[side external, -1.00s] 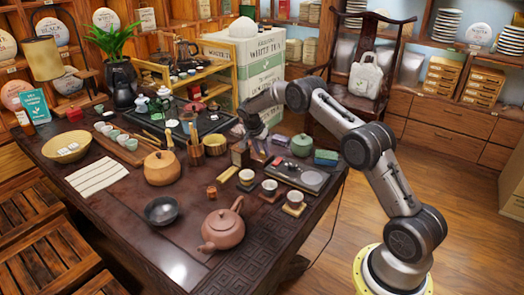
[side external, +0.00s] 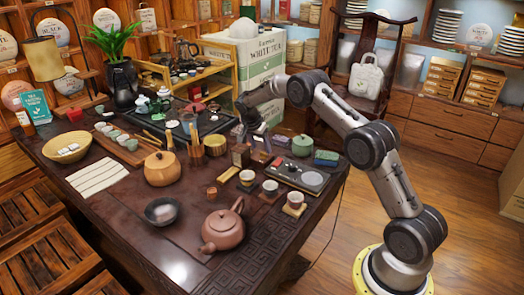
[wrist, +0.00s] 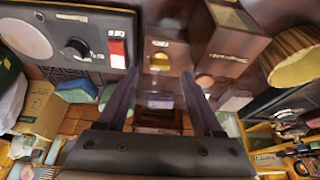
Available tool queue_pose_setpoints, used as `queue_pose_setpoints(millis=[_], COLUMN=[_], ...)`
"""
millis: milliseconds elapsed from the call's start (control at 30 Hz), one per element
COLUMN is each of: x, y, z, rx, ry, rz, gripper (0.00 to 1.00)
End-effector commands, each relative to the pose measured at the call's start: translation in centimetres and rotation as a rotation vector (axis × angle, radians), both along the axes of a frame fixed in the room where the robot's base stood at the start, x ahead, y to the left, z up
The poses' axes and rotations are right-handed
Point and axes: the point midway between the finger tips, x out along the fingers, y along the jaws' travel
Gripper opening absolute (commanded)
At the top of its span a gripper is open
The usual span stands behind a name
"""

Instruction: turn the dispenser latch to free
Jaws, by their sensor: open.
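My gripper (side external: 258,138) hangs over the far right part of the dark table, close to a small brown wooden box (side external: 240,155). In the wrist view my gripper (wrist: 160,75) has its two dark fingers spread apart with a gap between them. No contact is visible.
A grey panel with a black knob and red switch (wrist: 65,35) lies left of the fingers; the side view shows this grey device (side external: 296,175). A clay teapot (side external: 222,232) stands at the front.

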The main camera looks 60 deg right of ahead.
Motion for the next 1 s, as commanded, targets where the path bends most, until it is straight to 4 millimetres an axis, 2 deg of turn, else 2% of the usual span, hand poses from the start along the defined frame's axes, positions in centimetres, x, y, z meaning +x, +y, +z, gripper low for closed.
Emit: queue_pose_setpoints(millis=[33, 200, 433, 633, 1000], x=[0.1, 0.0, -0.1, -0.2, -0.1], y=[0.5, 2.0, 3.4, 4.0, 4.2], z=[1.2, 4.8, 8.3, 9.5, 9.7], rx=[-0.001, -0.001, 0.0, 0.001, 0.0], ry=[-0.003, -0.003, -0.002, 0.0, -0.002], rz=[0.001, 0.002, 0.001, 0.0, 0.004], gripper=[0.68, 0.68, 0.68, 0.68, 0.68])
